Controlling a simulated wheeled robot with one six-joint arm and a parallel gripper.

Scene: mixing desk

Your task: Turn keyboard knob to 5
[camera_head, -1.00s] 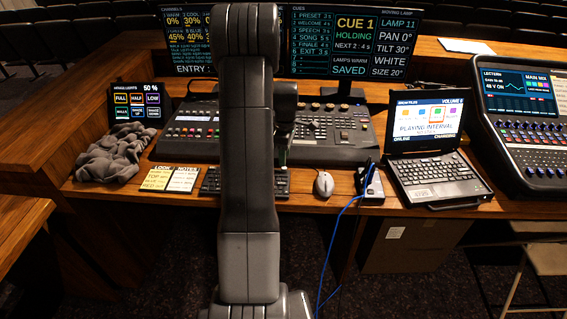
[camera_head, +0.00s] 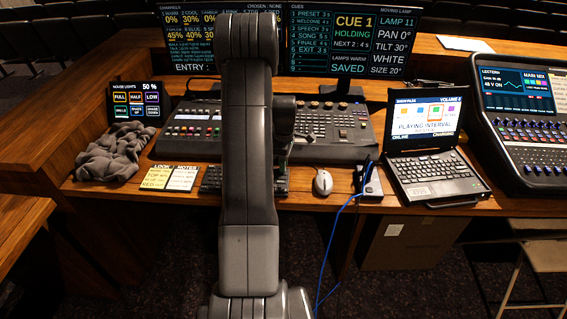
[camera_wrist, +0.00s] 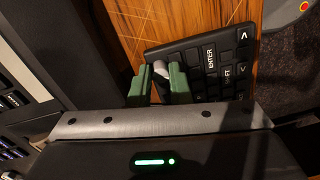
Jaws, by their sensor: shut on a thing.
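The black keyboard (camera_head: 212,181) lies at the desk's front edge, partly hidden behind my arm in the head view. In the wrist view its corner shows the ENTER key (camera_wrist: 209,54) and a small grey-white knob (camera_wrist: 161,71). My gripper (camera_wrist: 162,76) has its two green fingers on either side of the knob and is shut on it. The knob's markings cannot be read. The laptop (camera_head: 430,182) at the right shows a VOLUME line at the top of its screen; its digit is too small to read surely.
A white mouse (camera_head: 323,182) and a small device with a blue cable (camera_head: 370,185) lie right of the keyboard. Paper notes (camera_head: 170,177) lie left of it. The lighting console (camera_head: 335,130) stands behind.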

